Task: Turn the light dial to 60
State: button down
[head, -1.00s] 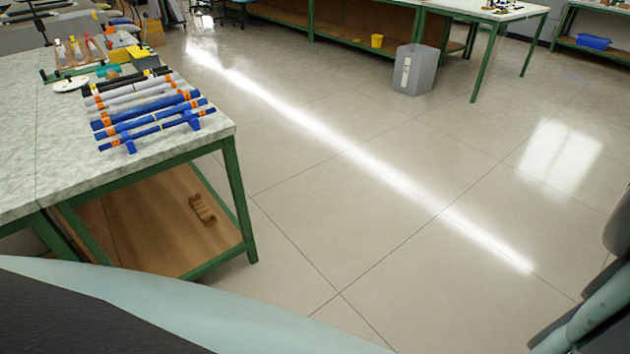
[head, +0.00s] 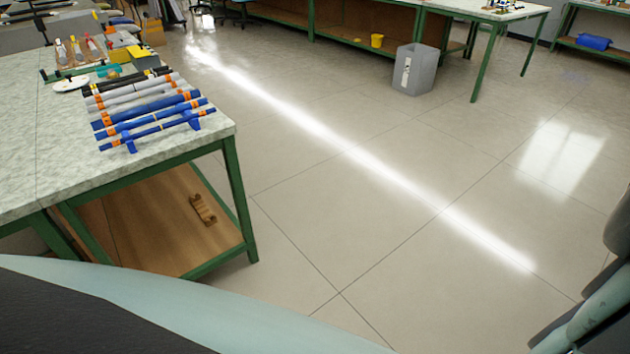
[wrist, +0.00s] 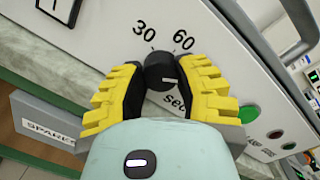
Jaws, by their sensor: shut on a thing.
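The dial (wrist: 160,72) is a dark round knob on a pale panel (wrist: 215,38) in the wrist view. The numbers 30 and 60 are printed above it, with 60 up and to its right, and "sec" below it. A short pale mark shows on the knob's face, low and towards the right; I cannot tell exactly which value it points at. My gripper (wrist: 160,85) has its yellow-padded fingers on both sides of the knob and is shut on it. The dial and the gripper are not visible in the head view.
A green button (wrist: 249,114) and smaller lamps sit right of the dial. A grey box labelled SPARES (wrist: 45,122) is at the lower left. In the head view, a workbench (head: 60,150) holds several rods on blue stands; a grey bin (head: 415,70) stands on open floor.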

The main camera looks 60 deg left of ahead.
jog(key=shift+r, duration=0.15)
jog(key=n+p, duration=0.4)
jog(key=n, duration=0.1)
jog(key=n+p, duration=0.5)
jog(key=n, duration=0.1)
jog(key=shift+g+y, duration=0.4)
jog(key=shift+p, duration=0.3)
jog(key=c, duration=0.6)
grip_release()
